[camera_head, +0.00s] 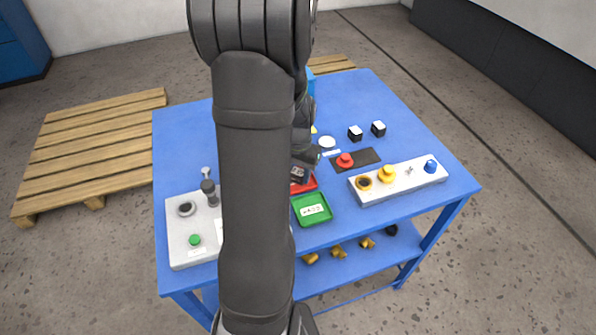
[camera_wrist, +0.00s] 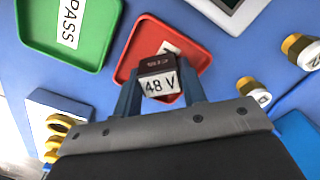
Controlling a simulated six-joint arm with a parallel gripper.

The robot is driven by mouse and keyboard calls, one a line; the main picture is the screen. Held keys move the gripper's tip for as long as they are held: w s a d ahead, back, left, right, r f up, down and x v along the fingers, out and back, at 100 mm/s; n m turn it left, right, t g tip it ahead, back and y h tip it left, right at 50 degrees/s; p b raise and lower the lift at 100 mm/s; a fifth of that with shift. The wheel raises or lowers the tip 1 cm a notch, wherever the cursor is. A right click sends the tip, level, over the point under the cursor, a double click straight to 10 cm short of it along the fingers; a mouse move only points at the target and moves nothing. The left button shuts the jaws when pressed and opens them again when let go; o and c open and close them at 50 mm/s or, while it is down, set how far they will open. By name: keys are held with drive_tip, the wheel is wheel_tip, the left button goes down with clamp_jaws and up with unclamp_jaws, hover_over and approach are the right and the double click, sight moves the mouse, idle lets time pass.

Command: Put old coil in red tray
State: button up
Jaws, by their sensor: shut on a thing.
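My gripper (camera_wrist: 160,92) is shut on the old coil (camera_wrist: 157,66), a small dark block with a white "48 V" label, in the wrist view. The red tray (camera_wrist: 193,46) shows behind the coil, which overlaps it in that view. A white label lies in the tray, partly hidden by the coil. In the head view the dark coil (camera_head: 298,174) is over the red tray (camera_head: 309,184), whose far part is hidden by my arm. I cannot tell whether the coil touches the tray floor.
A green tray (camera_head: 312,210) labelled PASS stands beside the red one. A white panel with knobs (camera_head: 398,181) is at right, another panel (camera_head: 192,240) at left.

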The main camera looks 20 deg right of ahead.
drive_tip(key=shift+f, duration=0.15)
drive_tip(key=o, duration=1)
wheel_tip(320, 180, up, 12)
drive_tip(key=shift+r, duration=0.2)
drive_tip(key=shift+f, duration=0.1)
